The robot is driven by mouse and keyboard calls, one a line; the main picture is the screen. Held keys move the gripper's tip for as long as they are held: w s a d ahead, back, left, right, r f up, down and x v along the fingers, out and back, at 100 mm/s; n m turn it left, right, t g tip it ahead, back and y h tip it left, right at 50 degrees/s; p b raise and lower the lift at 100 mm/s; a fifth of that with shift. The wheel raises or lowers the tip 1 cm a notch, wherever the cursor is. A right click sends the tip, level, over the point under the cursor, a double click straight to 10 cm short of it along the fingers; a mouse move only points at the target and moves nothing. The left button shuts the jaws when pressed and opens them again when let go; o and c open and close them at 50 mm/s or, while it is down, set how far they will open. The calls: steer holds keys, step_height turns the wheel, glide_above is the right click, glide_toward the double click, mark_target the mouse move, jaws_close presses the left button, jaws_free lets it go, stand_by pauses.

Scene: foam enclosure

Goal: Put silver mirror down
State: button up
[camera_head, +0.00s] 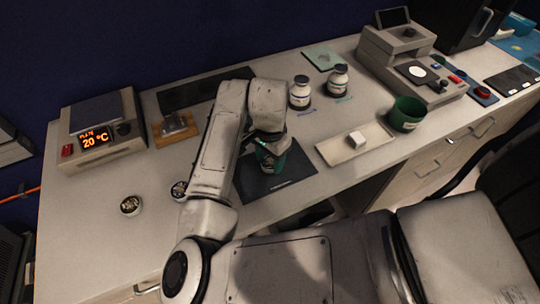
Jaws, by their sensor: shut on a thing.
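My gripper (274,147) points down over the black mat (298,173) in the middle of the bench, partly hidden by my own wrist. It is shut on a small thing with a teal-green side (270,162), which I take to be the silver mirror. No reflecting face shows. The thing is low over the mat's left part; I cannot tell whether it touches the mat.
A hot plate (103,130) reading 20 °C stands left. Two white bottles (300,93) stand behind the mat. To the right are a pale tray (333,150) with a white block, a green cup (406,114) and a grey instrument (410,65).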

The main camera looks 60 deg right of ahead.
mark_target(270, 162)
steer(key=shift+f, duration=0.1)
steer(key=shift+f, duration=0.1)
steer(key=o, duration=1.1)
steer(key=shift+c, duration=0.2)
step_height(270, 162, up, 12)
steer(key=b, duration=0.1)
steer(key=shift+r, duration=0.25)
